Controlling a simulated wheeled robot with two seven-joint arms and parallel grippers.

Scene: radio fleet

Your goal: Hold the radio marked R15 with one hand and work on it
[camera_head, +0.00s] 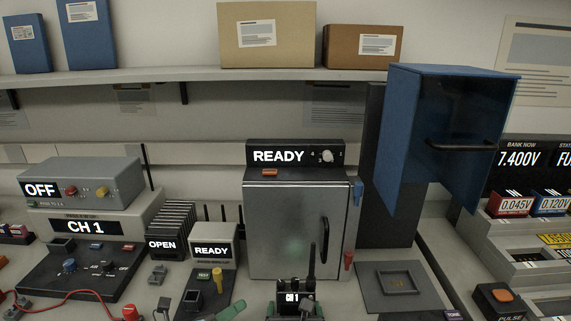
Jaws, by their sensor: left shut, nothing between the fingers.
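My right gripper is not visible.
A steel cabinet (289,228) with a READY display stands behind the radio. A blue box with a black handle (440,132) juts out at upper right. A grey plate with a recess (399,287) lies right of the radio. A red cable (72,295) runs at lower left.

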